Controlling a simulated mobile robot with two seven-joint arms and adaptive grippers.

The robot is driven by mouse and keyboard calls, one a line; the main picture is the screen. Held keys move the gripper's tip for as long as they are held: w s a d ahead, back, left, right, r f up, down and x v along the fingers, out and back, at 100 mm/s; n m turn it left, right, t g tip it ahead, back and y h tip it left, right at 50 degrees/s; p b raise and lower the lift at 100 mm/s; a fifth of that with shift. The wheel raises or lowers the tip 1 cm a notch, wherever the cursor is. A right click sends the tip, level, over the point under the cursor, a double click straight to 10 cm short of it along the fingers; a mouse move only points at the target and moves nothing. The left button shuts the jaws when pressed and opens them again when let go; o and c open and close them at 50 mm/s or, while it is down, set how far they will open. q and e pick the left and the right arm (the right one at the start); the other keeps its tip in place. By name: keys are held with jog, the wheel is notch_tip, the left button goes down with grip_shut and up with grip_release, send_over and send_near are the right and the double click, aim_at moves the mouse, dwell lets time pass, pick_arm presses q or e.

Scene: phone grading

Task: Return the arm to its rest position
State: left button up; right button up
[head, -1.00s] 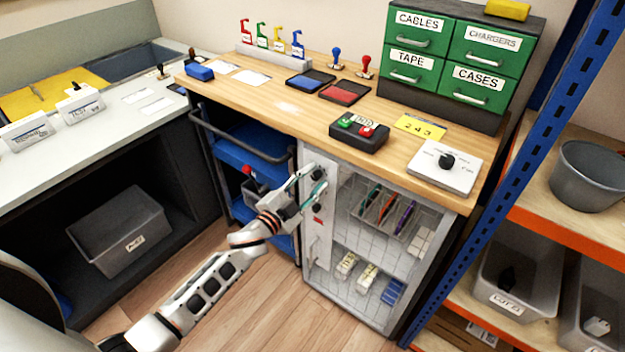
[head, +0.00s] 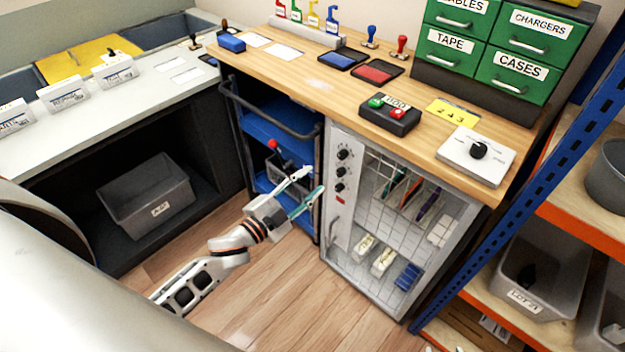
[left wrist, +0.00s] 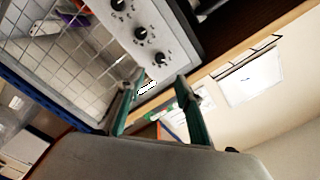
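My left arm comes in from the lower left in the head view. My left gripper (head: 306,188) is in front of the gap between the blue cart and the white wire-front cabinet, clear of the bench top. Its two green-lined fingers are spread apart with nothing between them. In the left wrist view the fingers (left wrist: 160,105) also stand apart and empty, with the cabinet's knob panel (left wrist: 150,40) beyond them. My right gripper is not in view.
The white cabinet (head: 341,235) with wire front stands right of the gripper. A blue cart (head: 270,130) with a dark rail is behind it. A grey bin (head: 150,195) sits under the left counter. A blue shelf post (head: 510,190) rises at right. Wood floor (head: 290,290) is open below.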

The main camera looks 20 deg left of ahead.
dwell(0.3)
pick_arm(q)
jog(key=s+d+f+n+g+y, duration=0.1)
jog(key=s+f+n+g, duration=0.2)
jog(key=s+f, duration=0.6)
jog(key=s+d+f+n+g+y, duration=0.2)
jog(key=s+f+n, duration=0.4)
jog(key=s, duration=0.7)
notch_tip(320, 180, down, 3)
jog(key=shift+r+g, duration=0.1)
jog(key=shift+g, duration=0.8)
